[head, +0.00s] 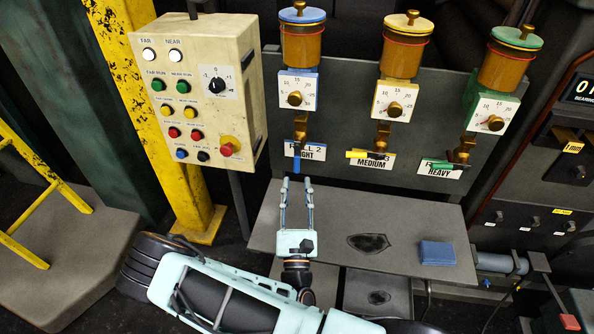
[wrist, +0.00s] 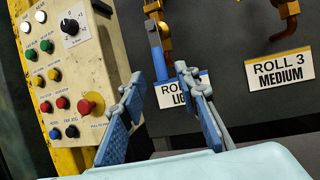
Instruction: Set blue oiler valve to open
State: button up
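The blue oiler (head: 302,40) is the left one of three, with a blue lid, an amber reservoir and a white dial (head: 297,90). Its blue valve handle (head: 296,162) hangs straight down in front of the ROLL 2 LIGHT label (head: 315,152). In the wrist view the blue handle (wrist: 156,62) shows between and just beyond the fingertips. My gripper (head: 296,181) is open and empty, its fingers pointing at the panel just below the handle in the head view. The wrist view also shows my gripper (wrist: 161,76) open; I cannot tell whether the tips reach around the handle.
The yellow valve handle (head: 358,154) and green handle (head: 438,167) lie roughly sideways. A cream button box (head: 215,125) stands close on the left. A grey shelf (head: 270,222) with a blue block (head: 437,253) lies below.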

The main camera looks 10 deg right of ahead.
jog(key=v, duration=0.5)
dwell(0.4)
